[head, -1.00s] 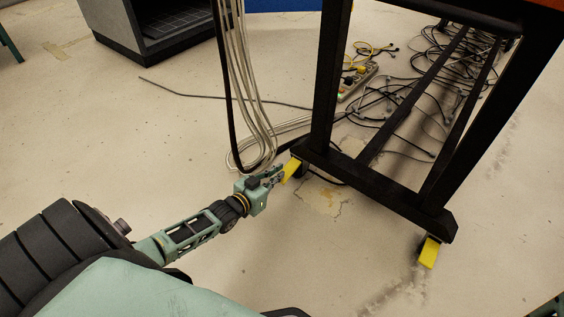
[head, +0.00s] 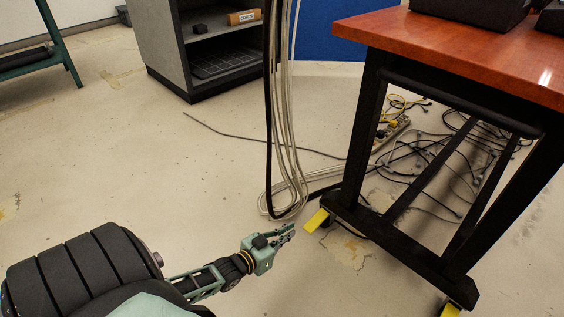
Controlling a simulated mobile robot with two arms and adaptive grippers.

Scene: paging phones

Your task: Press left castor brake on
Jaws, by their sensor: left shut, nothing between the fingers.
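The left castor brake is a yellow pedal (head: 316,220) at the near-left foot of the black table frame (head: 400,243). I cannot tell whether the pedal is up or pressed down. My left gripper (head: 291,231) is shut and empty, just left of the pedal and slightly lower in the picture. A small gap shows between its fingertips and the pedal. A second yellow pedal (head: 451,309) shows at the frame's right foot, partly cut off by the bottom edge. My right gripper is not in view.
Hanging pale and black cables (head: 285,130) loop to the floor behind my left gripper. More cables and a power strip (head: 392,136) lie beneath the red-brown tabletop (head: 450,52). A grey cabinet (head: 168,55) stands at the back. The floor at left is clear.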

